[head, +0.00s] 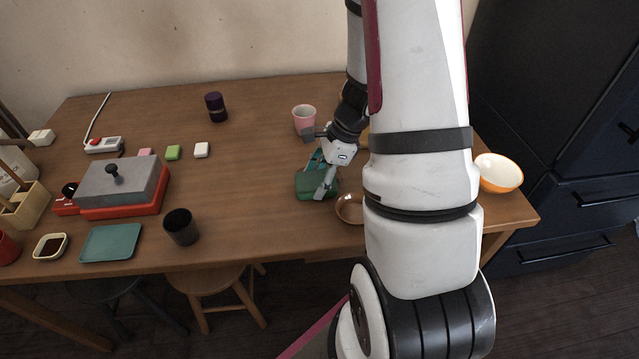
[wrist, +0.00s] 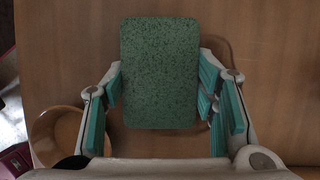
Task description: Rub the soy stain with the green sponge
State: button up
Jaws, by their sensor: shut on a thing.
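The green sponge (wrist: 160,60) is a dark green, speckled block with rounded corners. My gripper (wrist: 160,100) is shut on it, with teal finger pads at its left and right sides in the wrist view. In the head view the sponge (head: 308,187) is low at the tabletop, partly behind a finger; I cannot tell whether it touches the wood. I cannot make out the soy stain for sure. A faint darker, rounded patch (wrist: 221,55) shows at the sponge's right edge in the wrist view; it may be stain or shadow.
A brown bowl (head: 350,209) stands close to my gripper. A pink cup (head: 304,121) is behind it, and an orange-white bowl (head: 499,173) at the table's right end. A dark cup (head: 181,227) stands near the front edge. The table's middle (head: 240,180) is clear.

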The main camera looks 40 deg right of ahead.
aim_at(332, 186)
jog(key=shift+w+d+r+p, duration=0.15)
jog(key=shift+w+d, duration=0.35)
jog(key=shift+w, duration=0.25)
jog(key=shift+w+d+f+p, duration=0.15)
jog(key=shift+w+d, duration=0.35)
jog(key=shift+w, duration=0.3)
jog(key=shift+w+d+r+p, duration=0.15)
jog(key=shift+w+d, duration=0.35)
jog(key=shift+w, duration=0.25)
jog(key=shift+w+d+f, duration=0.1)
jog(key=shift+w+d, duration=0.5)
jog(key=shift+w, duration=0.25)
jog(key=shift+w+d+f, duration=0.1)
jog(key=shift+w+d, duration=0.45)
jog(key=shift+w, duration=0.25)
